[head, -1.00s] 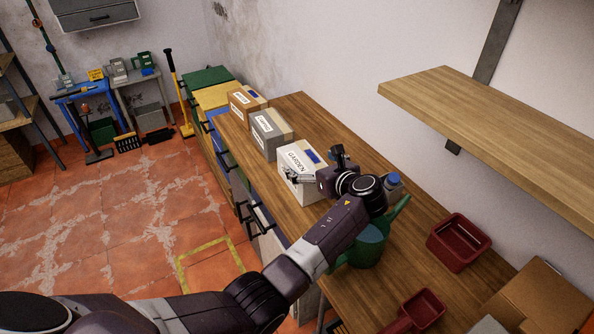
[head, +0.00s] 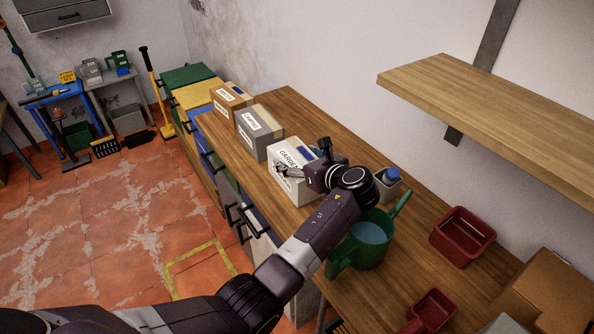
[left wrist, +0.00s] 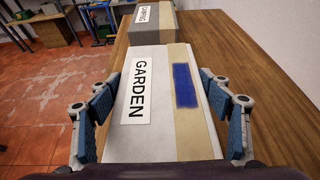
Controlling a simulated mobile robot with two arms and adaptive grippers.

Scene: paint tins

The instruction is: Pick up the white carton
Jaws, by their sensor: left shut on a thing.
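The white carton (head: 288,187) stands on the wooden bench top. It has a "GARDEN" label, a tan tape strip and a blue patch. My left gripper (head: 303,160) is around it from the near side, shut on it. In the left wrist view the carton (left wrist: 190,130) fills the space between the two fingers of the left gripper (left wrist: 160,110), with the blue pads against its sides. The carton looks level. Whether its base touches the bench cannot be told. The right gripper is not in view.
A grey carton (head: 255,146) and a brown carton (head: 222,104) stand farther along the bench (head: 291,101). A green watering can (head: 345,258), a bottle with a blue cap (head: 388,186) and red bins (head: 460,238) are nearer. A wooden shelf (head: 480,100) juts out at upper right.

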